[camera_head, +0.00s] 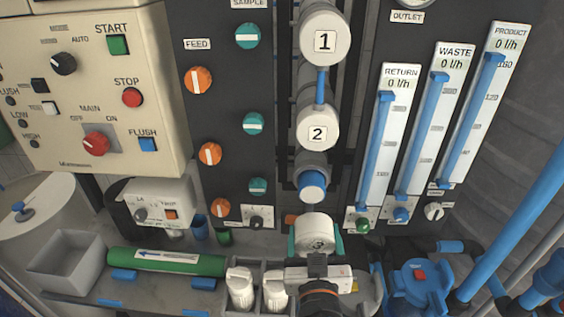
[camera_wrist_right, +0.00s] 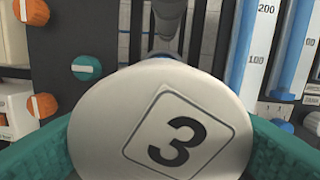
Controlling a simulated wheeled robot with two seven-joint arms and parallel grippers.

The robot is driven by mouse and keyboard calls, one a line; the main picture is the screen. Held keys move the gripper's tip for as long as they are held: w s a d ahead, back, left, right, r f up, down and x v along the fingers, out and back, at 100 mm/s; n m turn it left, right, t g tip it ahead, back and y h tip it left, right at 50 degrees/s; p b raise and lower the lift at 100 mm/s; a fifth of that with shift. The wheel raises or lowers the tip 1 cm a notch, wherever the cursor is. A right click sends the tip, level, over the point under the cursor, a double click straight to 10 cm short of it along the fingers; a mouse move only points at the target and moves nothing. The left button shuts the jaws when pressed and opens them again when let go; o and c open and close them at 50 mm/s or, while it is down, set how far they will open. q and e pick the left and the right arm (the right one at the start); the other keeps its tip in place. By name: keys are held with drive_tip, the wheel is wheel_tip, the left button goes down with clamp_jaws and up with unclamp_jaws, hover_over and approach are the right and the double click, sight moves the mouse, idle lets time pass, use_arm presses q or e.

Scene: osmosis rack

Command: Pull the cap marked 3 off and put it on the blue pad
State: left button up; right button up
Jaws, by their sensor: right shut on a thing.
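The round white cap marked 3 (camera_head: 317,234) is off its housing and sits between the teal fingers of my right gripper (camera_head: 317,243). In the right wrist view the cap (camera_wrist_right: 165,125) fills the lower middle, its number tilted, with a teal finger on each side. Above it in the head view, the third housing (camera_head: 313,160) is open and shows a blue round end (camera_head: 313,186). The cap is apart from this housing. I cannot clearly make out the blue pad. My left gripper is not in view.
Caps 1 (camera_head: 324,41) and 2 (camera_head: 317,129) are on their housings above. Below left are a grey bin (camera_head: 66,262), a green cylinder (camera_head: 168,262) and white cartridges (camera_head: 240,289) in a grey holder. A blue pump (camera_head: 421,286) and blue pipes stand at right.

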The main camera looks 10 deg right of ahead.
drive_tip(key=shift+m+h, duration=0.5)
drive_tip(key=shift+m, duration=0.3)
drive_tip(key=w, duration=0.1)
drive_tip(key=w+r+p, duration=0.1)
drive_tip(key=w, duration=0.1)
drive_tip(key=w+d+p, duration=0.1)
drive_tip(key=w, duration=0.1)
drive_tip(key=shift+w+r, duration=0.1)
drive_tip(key=shift+r, duration=0.25)
drive_tip(key=shift+c, duration=0.6)
drive_tip(key=shift+w+d+r, duration=0.1)
drive_tip(key=shift+w+d, duration=0.05)
clamp_jaws()
drive_tip(key=shift+w, duration=0.15)
